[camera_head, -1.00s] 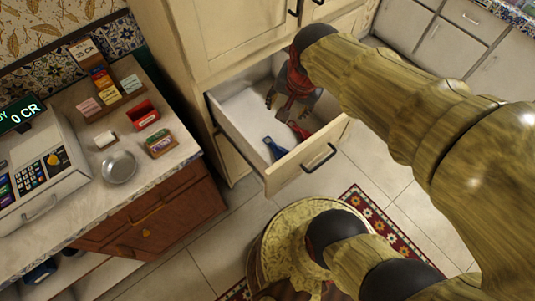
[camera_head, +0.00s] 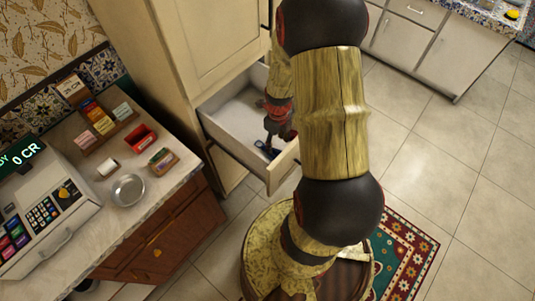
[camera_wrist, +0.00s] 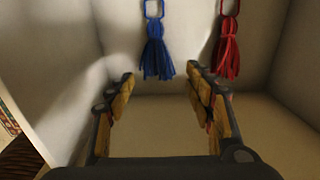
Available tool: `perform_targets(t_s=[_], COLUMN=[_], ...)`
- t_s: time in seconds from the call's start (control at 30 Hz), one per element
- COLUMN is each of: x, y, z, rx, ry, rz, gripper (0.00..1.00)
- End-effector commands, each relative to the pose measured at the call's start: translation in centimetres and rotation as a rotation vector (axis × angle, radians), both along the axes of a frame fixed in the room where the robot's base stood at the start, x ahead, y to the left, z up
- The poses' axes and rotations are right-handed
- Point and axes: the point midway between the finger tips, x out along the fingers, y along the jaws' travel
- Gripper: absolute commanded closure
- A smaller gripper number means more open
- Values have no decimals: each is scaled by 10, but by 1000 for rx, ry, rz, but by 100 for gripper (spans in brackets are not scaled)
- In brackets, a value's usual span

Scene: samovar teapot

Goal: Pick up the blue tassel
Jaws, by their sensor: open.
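The blue tassel (camera_wrist: 157,52) lies in the open drawer (camera_wrist: 190,82), its loop toward the top of the wrist view and its strands toward my gripper. My gripper (camera_wrist: 161,80) is open and empty, with one finger on each side of the strand ends; the tassel's upper part lies beyond the fingertips. A red tassel (camera_wrist: 228,48) lies to the right, just past the right fingertip.
The drawer's walls (camera_head: 226,152) surround the tassels, with the cabinet (camera_head: 180,50) behind. A counter (camera_head: 165,190) with a cash register (camera_head: 45,222), metal dish (camera_head: 128,190) and red box (camera_head: 141,138) stands to the left. Tiled floor (camera_head: 440,120) is clear at right.

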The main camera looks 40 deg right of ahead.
Motion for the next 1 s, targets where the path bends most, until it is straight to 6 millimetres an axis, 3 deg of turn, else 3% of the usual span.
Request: perform_targets(t_s=[0.37,0.6,0.87,1.0], x=[3,5,5,5], y=[3,7,6,6], z=[-36,-70,-73,-73], rx=[0,0,-2,-2], ry=[0,1,-1,-1], rz=[4,4,4,4], gripper=[47,47,47,54])
